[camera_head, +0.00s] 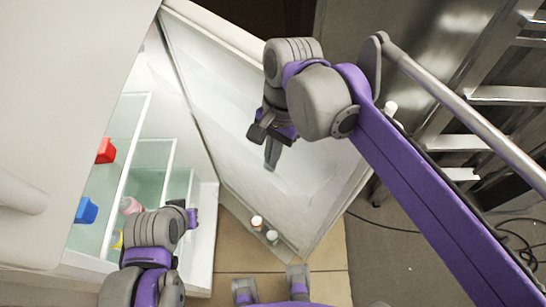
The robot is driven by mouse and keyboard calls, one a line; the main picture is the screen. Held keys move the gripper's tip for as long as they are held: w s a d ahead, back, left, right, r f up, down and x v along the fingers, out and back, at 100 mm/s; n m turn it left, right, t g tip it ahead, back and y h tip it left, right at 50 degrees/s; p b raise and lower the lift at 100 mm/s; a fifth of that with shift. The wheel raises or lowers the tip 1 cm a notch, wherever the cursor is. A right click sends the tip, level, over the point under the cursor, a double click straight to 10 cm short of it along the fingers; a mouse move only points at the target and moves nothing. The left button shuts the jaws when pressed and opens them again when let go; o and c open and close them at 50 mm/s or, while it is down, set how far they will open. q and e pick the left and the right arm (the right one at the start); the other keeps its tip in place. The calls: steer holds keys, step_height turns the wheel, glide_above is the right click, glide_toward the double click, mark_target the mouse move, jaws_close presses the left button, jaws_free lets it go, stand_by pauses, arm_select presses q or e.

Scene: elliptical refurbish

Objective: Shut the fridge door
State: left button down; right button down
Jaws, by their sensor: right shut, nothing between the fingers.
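The white fridge door (235,115) stands wide open in the head view, its inner side showing. The fridge (200,235) is on the left with its interior exposed. My right gripper (268,150) is shut and empty, in front of the door's inner face; I cannot tell whether it touches the door. My left arm reaches in at the lower left, in front of the fridge opening. Its gripper (188,215) is small and partly hidden, so its jaws cannot be read.
Glass shelves hold a red item (106,151), a blue item (86,210) and a pink item (130,205). Small bottles (257,222) sit in the door's lower rack. A metal ladder (505,95) stands at right; cables (510,228) lie on the floor there.

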arm_select(q)
steer(key=shift+s+a, duration=0.1)
steer(key=shift+a, duration=0.1)
arm_select(e)
steer(key=shift+s+a, duration=0.1)
steer(key=shift+a, duration=0.15)
arm_select(q)
steer(key=shift+r, duration=0.1)
arm_select(e)
steer(key=shift+r, duration=0.1)
